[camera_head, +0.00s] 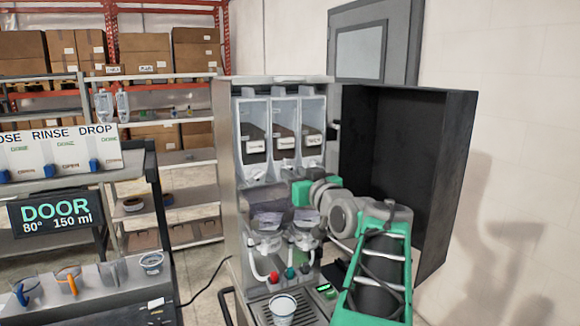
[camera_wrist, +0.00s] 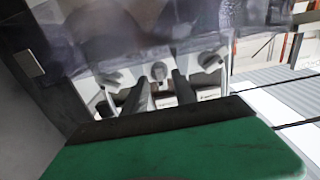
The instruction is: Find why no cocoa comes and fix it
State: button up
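The dispenser (camera_head: 228,200) stands with its dark door (camera_head: 400,180) swung open to the right. Three clear canisters with labels (camera_head: 284,135) sit side by side at its top, dark contents showing. Clear mixing bowls (camera_head: 268,240) and hoses hang below. A cup (camera_head: 283,308) stands on the drip tray at the bottom. My gripper (camera_head: 285,194) reaches in from the right below the canisters; its fingers are hard to see there. In the wrist view its two dark fingers (camera_wrist: 160,80) are apart, with a pale spout (camera_wrist: 158,70) between or just beyond their tips; contact is unclear.
A display (camera_head: 56,212) on the left reads DOOR, 80°, 150 ml. A board (camera_head: 60,152) above shows RINSE and DROP with blue sliders.

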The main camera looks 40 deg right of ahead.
jog(key=shift+x, duration=1.45)
jog(key=shift+c, duration=0.4)
grip_shut()
